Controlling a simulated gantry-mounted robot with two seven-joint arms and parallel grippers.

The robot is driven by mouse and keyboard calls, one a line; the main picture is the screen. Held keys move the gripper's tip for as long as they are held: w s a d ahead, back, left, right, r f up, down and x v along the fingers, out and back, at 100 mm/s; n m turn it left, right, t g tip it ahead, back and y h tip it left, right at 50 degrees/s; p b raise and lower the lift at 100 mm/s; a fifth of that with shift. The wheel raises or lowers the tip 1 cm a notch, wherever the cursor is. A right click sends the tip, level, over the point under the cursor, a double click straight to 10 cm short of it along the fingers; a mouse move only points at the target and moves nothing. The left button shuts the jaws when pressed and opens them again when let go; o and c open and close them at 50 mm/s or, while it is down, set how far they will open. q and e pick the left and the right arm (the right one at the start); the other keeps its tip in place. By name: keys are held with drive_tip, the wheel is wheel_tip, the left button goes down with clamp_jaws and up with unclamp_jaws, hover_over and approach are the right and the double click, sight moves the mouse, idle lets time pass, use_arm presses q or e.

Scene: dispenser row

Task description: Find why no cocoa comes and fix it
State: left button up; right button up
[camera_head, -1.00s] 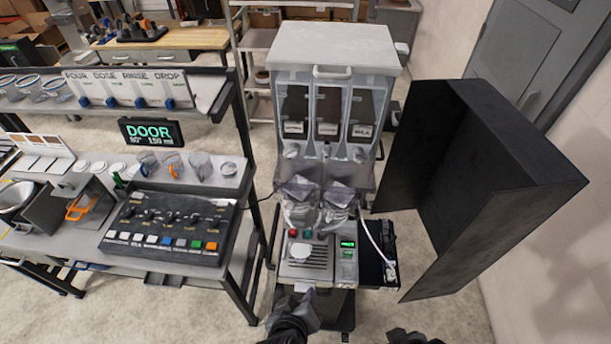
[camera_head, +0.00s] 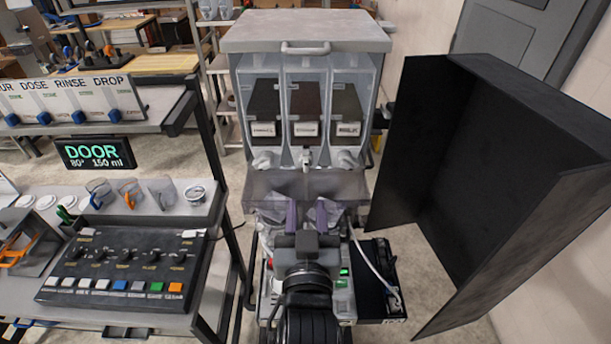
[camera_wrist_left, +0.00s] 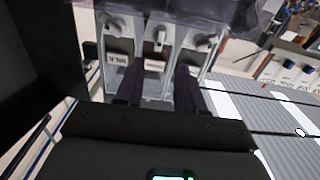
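The dispenser (camera_head: 304,35) stands with its black door (camera_head: 490,190) swung open to the right. Inside are three clear canisters with dark contents: left (camera_head: 263,100), middle (camera_head: 305,100) and right (camera_head: 347,100). The right label reads MILK; the others are too small to read surely. Each canister has a pale outlet near its bottom, the middle one (camera_head: 306,157) facing me. My left gripper (camera_head: 306,214) is upright below the middle outlet, fingers apart with nothing visible between them. In the left wrist view its fingers (camera_wrist_left: 158,88) point toward the canisters. The mixing parts behind it are mostly hidden. My right gripper is out of view.
A display (camera_head: 93,152) reads DOOR, 80°, 150 ml. A control panel (camera_head: 122,270) with knobs and coloured buttons sits on the left bench, cups (camera_head: 130,193) behind it. A white cable (camera_head: 370,258) hangs right of the machine. The open door limits room at right.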

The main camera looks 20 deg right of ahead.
sight(306, 167)
use_arm(q)
drive_tip(key=p+x, duration=0.3)
drive_tip(key=x, duration=0.6)
drive_tip(key=shift+w+r, duration=0.1)
drive_tip(key=shift+w, duration=0.05)
drive_tip(key=shift+w+d+p, duration=0.3)
drive_tip(key=shift+w+p, duration=0.05)
drive_tip(key=shift+w, duration=0.3)
clamp_jaws()
